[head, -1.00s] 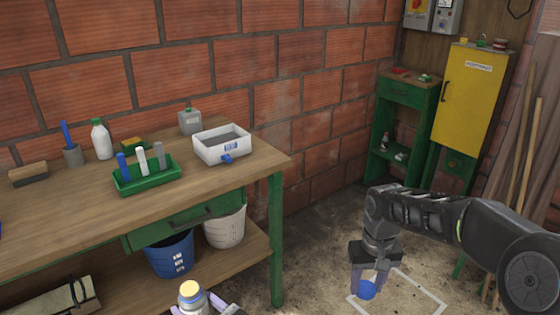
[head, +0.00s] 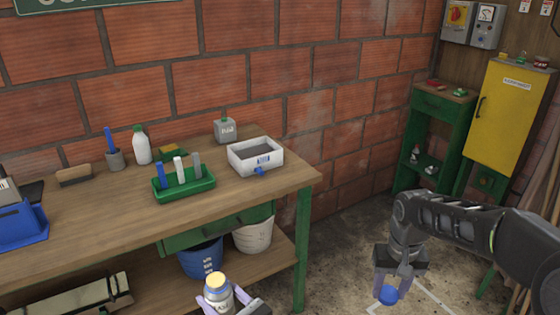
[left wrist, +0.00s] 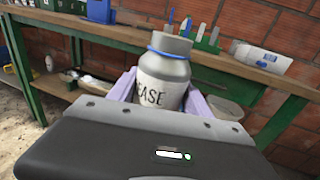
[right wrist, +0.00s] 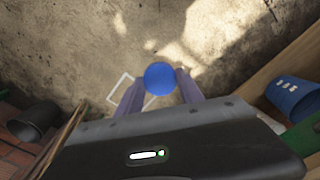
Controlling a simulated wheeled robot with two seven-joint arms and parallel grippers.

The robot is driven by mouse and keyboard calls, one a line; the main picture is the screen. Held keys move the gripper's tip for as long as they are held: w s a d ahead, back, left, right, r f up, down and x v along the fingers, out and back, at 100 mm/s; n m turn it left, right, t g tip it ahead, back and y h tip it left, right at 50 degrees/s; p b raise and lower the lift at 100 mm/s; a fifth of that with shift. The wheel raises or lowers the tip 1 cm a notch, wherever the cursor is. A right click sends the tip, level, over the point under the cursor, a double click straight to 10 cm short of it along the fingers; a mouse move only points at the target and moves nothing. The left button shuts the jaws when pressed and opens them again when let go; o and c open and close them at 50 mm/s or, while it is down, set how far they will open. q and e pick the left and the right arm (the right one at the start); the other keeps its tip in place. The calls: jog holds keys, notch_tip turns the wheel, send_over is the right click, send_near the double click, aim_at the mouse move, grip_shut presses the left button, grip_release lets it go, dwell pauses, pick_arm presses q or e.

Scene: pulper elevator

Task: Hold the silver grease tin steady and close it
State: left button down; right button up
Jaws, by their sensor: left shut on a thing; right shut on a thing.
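The silver grease tin (head: 219,298) stands upright at the bottom of the head view, in front of the bench. Its top looks yellowish there. In the left wrist view the tin (left wrist: 163,80) shows a label ending in "EASE" and a blue ring near its neck. My left gripper (head: 226,302) is shut on the tin's sides. My right gripper (head: 393,284) points down over the floor, shut on a round blue lid (head: 388,295). The lid (right wrist: 160,76) sits between the fingertips in the right wrist view, apart from the tin.
The wooden bench (head: 110,215) carries a green tray (head: 190,188), a white box (head: 256,160), a grey can (head: 225,130) and a white bottle (head: 141,145). Buckets stand on its lower shelf. A yellow cabinet (head: 500,115) is at right. The floor between is open.

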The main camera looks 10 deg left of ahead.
pick_arm(q)
jog(key=w+d+f+m+t+h, duration=0.2)
jog(key=d+m+t+h, duration=0.4)
jog(key=d, duration=0.9)
jog(key=m+h, duration=0.2)
jog(key=h, duration=0.2)
jog(key=shift+d+t+h, duration=0.25)
jog(key=shift+t+h, duration=0.05)
jog(key=shift+h, duration=0.1)
pick_arm(e)
jog(key=shift+a, duration=0.1)
jog(key=s+a+r+n, duration=0.1)
jog(key=a+r, duration=0.5)
jog(key=a, duration=0.6)
jog(key=s+a+r+n, duration=0.1)
jog(key=a+r, duration=0.5)
jog(key=a, duration=0.6)
jog(key=shift+s, duration=0.35)
jog(key=shift+f, duration=0.1)
jog(key=shift+f, duration=1.95)
